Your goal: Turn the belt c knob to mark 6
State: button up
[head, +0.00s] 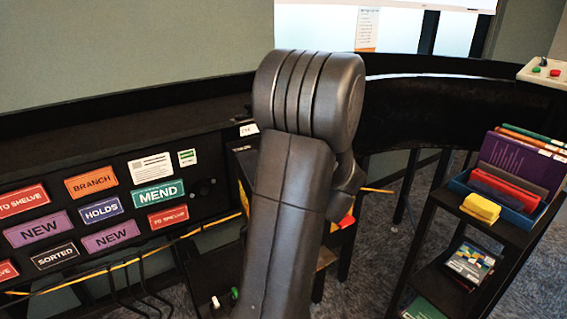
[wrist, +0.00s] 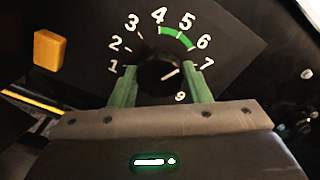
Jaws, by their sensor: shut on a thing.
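The black round knob (wrist: 157,76) sits on a dark panel in the wrist view, ringed by white numbers with a green arc between about 4 and 6. Its white pointer line aims right and slightly up, toward the 6 to 7 side, seemingly closer to 7. The 6 mark (wrist: 203,41) is at the upper right. My gripper (wrist: 162,72) has its two green fingers on either side of the knob, shut on it. No label naming the belt is readable here. In the head view my arm hides the gripper and the knob.
A yellow block-like button (wrist: 49,50) sits left of the dial. In the head view, a panel of coloured signs (head: 110,208) is at the left, and a dark shelf cart (head: 452,203) with books is at the right. A curved black conveyor (head: 440,110) runs behind.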

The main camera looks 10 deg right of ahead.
jog(key=shift+m, duration=0.4)
jog(key=o, duration=1)
jog(key=shift+s+d, duration=0.1)
jog(key=v, duration=1.3)
jog(key=shift+s+b, duration=0.35)
jog(key=shift+b, duration=0.1)
jog(key=shift+w, duration=0.1)
jog(key=p+x, duration=0.1)
jog(key=x, duration=1.2)
jog(key=shift+w, duration=0.35)
